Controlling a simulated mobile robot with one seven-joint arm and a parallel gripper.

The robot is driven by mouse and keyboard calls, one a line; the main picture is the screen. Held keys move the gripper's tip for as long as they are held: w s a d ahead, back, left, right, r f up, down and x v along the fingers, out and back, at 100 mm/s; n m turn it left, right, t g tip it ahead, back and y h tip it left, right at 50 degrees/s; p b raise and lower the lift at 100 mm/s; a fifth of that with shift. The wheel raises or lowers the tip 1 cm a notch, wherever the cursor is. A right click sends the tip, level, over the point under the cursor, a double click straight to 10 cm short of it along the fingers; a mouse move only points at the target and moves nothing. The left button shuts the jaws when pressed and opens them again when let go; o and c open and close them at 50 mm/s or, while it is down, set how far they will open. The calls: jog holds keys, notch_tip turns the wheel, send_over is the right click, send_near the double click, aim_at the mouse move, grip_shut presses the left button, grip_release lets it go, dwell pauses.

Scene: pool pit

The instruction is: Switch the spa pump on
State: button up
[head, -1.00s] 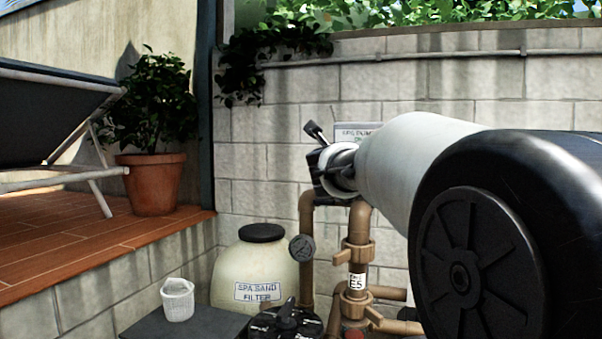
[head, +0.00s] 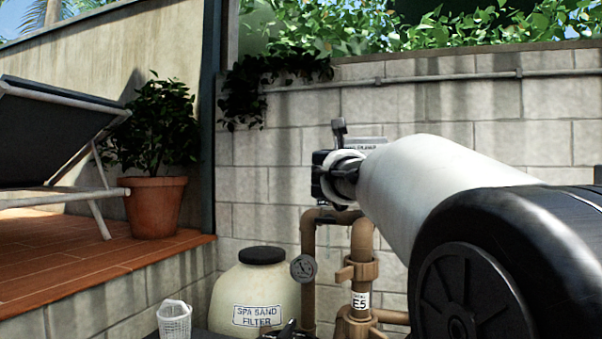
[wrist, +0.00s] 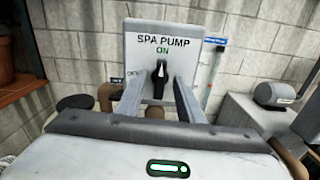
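The spa pump switch box (wrist: 190,45) is a grey panel marked SPA PUMP, with ON in green at the top and OFF at the left. My gripper (wrist: 160,88) is open, with one finger on each side of the knob and visible gaps between. In the head view my gripper (head: 335,178) is in front of the wall, and the arm hides most of the box, leaving only its top edge (head: 362,143) showing.
Brown pipes (head: 310,240) with a gauge and valve rise below my gripper. A spa sand filter (head: 262,290) and white basket (head: 174,320) stand at lower left. A block wall (head: 270,185) closes the back. A grey unit (wrist: 275,95) stands right in the wrist view.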

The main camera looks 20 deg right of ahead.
jog(key=b+v, duration=0.1)
jog(key=v, duration=0.6)
dwell(0.3)
jog(key=shift+a, duration=0.1)
dwell(1.1)
